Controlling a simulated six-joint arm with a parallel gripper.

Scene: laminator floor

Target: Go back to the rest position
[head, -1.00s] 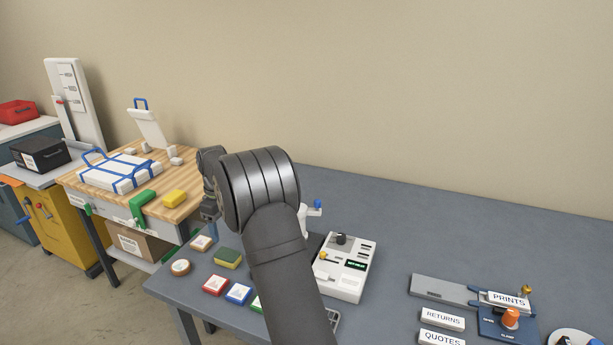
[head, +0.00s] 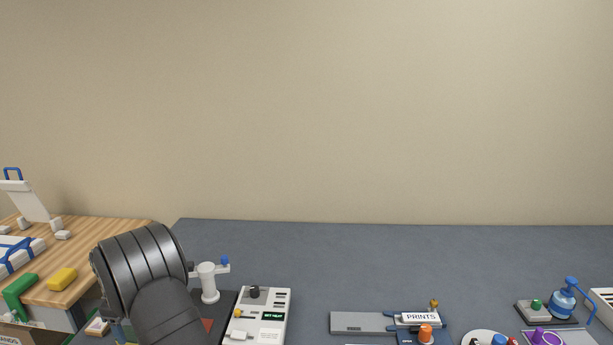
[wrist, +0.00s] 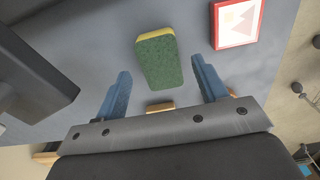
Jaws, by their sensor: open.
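My gripper shows in the wrist view (wrist: 162,88) with its two blue fingers spread apart and nothing held between them. A green and yellow sponge (wrist: 157,62) lies on the grey table beyond the fingertips, apart from them. In the head view my dark arm fills the lower left, and my gripper is hidden behind it or out of frame.
A white control box (head: 262,315) and a white stand with a blue knob (head: 209,283) are beside my arm. A red-framed tile (wrist: 236,22) lies near the sponge. A wooden bench (head: 100,235) stands at left. The grey table's back middle (head: 330,265) is clear.

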